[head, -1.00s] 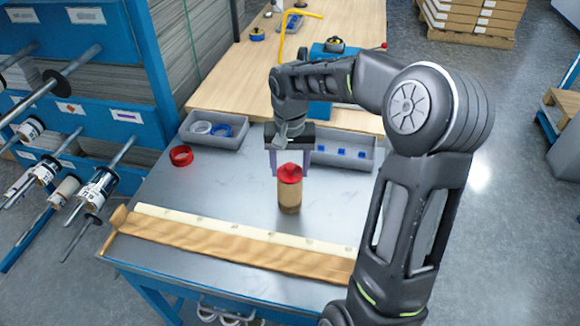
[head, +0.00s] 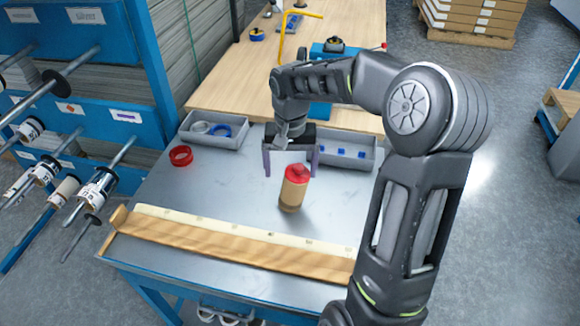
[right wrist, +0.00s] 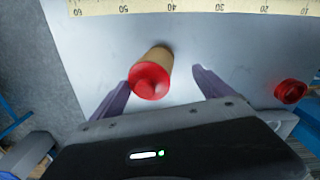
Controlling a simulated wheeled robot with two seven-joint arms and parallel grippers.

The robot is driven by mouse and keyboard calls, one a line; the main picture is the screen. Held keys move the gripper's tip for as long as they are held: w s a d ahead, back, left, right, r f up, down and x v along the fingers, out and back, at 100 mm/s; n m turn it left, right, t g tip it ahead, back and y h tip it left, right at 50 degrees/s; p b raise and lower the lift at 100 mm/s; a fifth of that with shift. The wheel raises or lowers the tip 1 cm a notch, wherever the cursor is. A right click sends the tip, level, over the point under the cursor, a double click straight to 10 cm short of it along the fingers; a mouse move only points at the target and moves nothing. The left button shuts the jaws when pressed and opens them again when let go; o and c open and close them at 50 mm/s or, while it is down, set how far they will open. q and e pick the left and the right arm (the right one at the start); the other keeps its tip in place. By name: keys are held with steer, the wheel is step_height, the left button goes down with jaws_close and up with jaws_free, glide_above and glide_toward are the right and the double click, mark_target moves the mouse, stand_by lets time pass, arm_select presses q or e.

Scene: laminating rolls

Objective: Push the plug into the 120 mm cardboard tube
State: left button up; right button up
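The cardboard tube (head: 293,194) stands on the steel table and leans slightly, its top toward the right in the head view. A red plug (head: 297,173) sits at its top end; how deep it is seated I cannot tell. In the right wrist view the plug (right wrist: 149,82) hides much of the tube (right wrist: 158,61). My right gripper (head: 291,175) is open, with its fingers apart on either side of the plug and seemingly not touching it. My left gripper is out of view.
A second red plug or ring (head: 181,156) lies at the table's left. Grey bins (head: 232,143) stand along the back edge. A ruler strip (head: 230,227) and a wooden strip run along the front. Rolls on bars stand at far left.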

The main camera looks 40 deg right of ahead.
steer(key=shift+s+a+f, duration=0.1)
steer(key=shift+a+f, duration=0.15)
steer(key=shift+f, duration=0.15)
steer(key=r, duration=0.8)
steer(key=shift+d+r+b, duration=0.25)
steer(key=shift+b, duration=0.05)
